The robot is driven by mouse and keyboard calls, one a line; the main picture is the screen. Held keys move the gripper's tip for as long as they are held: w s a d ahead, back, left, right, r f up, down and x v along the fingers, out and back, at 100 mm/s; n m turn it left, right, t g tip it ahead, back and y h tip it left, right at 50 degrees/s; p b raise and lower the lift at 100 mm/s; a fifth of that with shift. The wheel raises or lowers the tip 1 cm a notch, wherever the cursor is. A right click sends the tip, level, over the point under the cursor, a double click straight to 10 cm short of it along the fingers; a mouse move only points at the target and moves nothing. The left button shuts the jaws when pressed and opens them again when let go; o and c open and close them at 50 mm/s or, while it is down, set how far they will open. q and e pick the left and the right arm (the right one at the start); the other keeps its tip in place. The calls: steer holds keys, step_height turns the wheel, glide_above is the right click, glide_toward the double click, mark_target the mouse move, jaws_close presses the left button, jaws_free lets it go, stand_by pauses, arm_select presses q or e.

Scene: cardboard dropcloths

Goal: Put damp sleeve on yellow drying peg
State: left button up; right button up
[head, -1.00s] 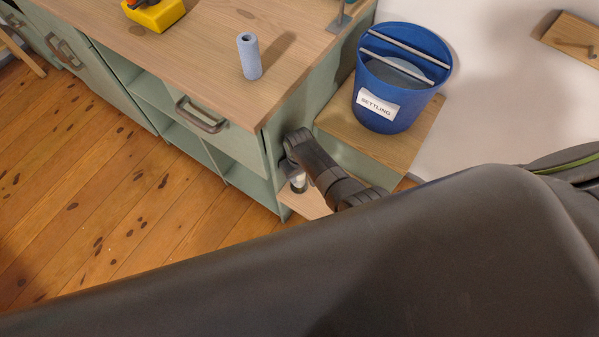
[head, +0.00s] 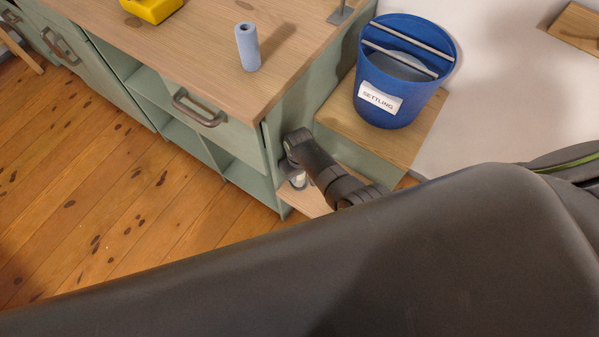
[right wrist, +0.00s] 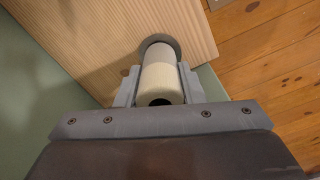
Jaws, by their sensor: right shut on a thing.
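A pale cream sleeve (right wrist: 161,79), a short hollow roll with a dark hole in its near end, is between the fingers of my right gripper (right wrist: 158,88) in the right wrist view. The gripper is shut on it. The sleeve's far end meets a grey disc (right wrist: 161,44) on a wooden board; I cannot tell if it touches. In the head view, my right gripper (head: 293,179) is low beside the cabinet's end, with a bit of the pale sleeve (head: 298,182) showing. I see no clearly yellow peg. My left gripper is not in view.
A light blue roll (head: 248,47) stands on the wooden counter (head: 210,40). A yellow block (head: 152,8) is at its back left. A blue bucket (head: 400,75) labelled SETTLING stands on a lower wooden ledge (head: 335,115). A low wooden shelf (head: 308,203) lies beneath my right gripper.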

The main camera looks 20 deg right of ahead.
steer(key=o, duration=1)
steer(key=shift+o, duration=0.2)
steer(key=shift+r, duration=0.1)
step_height(320, 180, up, 17)
steer(key=p, duration=0.5)
steer(key=shift+r, duration=0.15)
